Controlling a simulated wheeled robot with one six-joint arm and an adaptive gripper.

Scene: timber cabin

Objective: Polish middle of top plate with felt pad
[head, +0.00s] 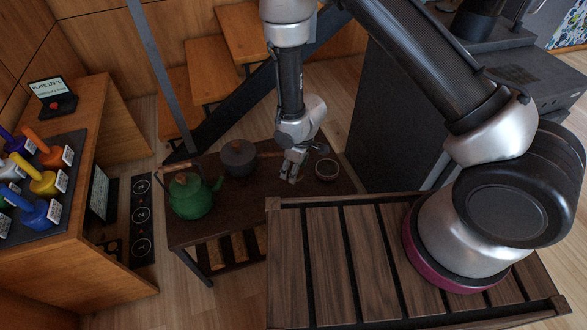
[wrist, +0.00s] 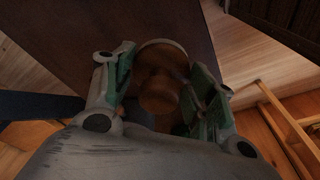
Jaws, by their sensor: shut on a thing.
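My gripper (head: 292,168) is over the right part of the low dark table in the head view. In the wrist view my gripper (wrist: 163,95) has its two green-lined fingers on either side of a round brown wooden knob, and is shut on it. The knob, with a pale rim showing beyond it, looks like the handle of the felt pad (wrist: 158,93). The pad's underside is hidden, and I cannot tell whether it touches the table. I cannot make out for sure which surface is the top plate.
On the dark table (head: 235,220) stand a green kettle (head: 190,196), a dark lidded pot (head: 238,158) and a small round bowl (head: 327,169) close to my gripper. A black numbered panel (head: 142,220) lies left of the table. Coloured-handled tools (head: 45,180) stand on the wooden counter.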

